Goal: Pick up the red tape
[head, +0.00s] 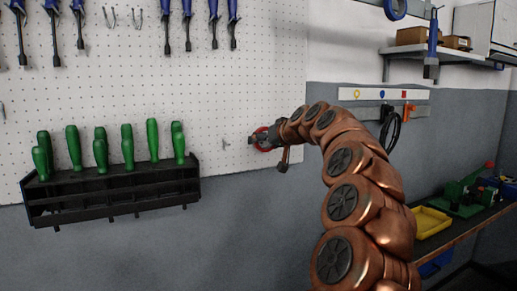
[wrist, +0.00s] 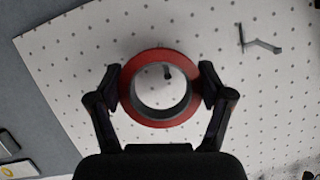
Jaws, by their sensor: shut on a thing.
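The red tape (wrist: 160,56) is a ring-shaped roll in front of the white pegboard in the wrist view. My gripper (wrist: 163,88) has one finger on each side of the roll, shut on its outer rim. A dark peg shows through the roll's hole; I cannot tell whether the roll still rests on it. In the head view, the red tape (head: 262,139) shows as a small red ring at the pegboard, partly hidden by my gripper (head: 268,138).
An empty hook (wrist: 260,42) sticks out of the pegboard (wrist: 85,65) beside the roll. A black rack (head: 110,190) with several green-handled screwdrivers hangs to the left. Blue-handled tools (head: 170,25) hang above. A workbench with a yellow tray (head: 430,222) stands at the right.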

